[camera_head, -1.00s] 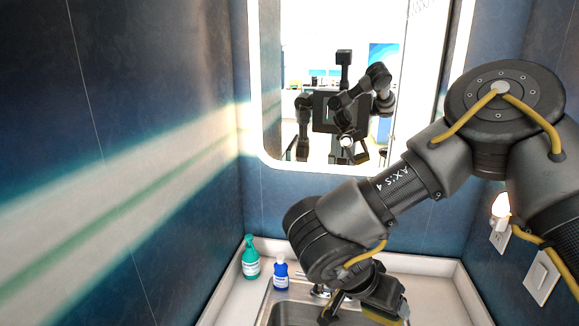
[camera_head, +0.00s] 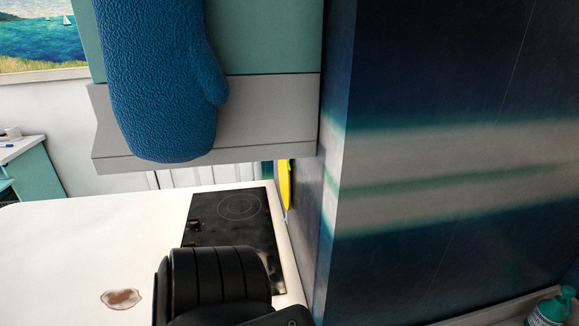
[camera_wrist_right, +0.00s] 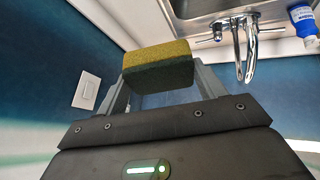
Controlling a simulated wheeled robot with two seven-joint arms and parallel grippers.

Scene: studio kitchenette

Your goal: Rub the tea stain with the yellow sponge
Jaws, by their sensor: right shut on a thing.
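The tea stain (camera_head: 122,298) is a brown patch with a darker outline on the white counter (camera_head: 95,235), low at the left in the head view. The yellow sponge (camera_wrist_right: 155,55), with a dark green side, is in the right wrist view. My right gripper (camera_wrist_right: 161,76) is shut on it, one finger at each end. The right gripper and sponge do not show in the head view, so their distance from the stain cannot be seen. My left gripper is in neither view.
A black cooktop (camera_head: 235,225) is set in the counter right of the stain. A blue oven mitt (camera_head: 165,85) hangs above the counter. A dark blue wall (camera_head: 450,130) stands at right. The wrist view shows a sink (camera_wrist_right: 205,8), a faucet (camera_wrist_right: 246,50) and a blue bottle (camera_wrist_right: 304,22).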

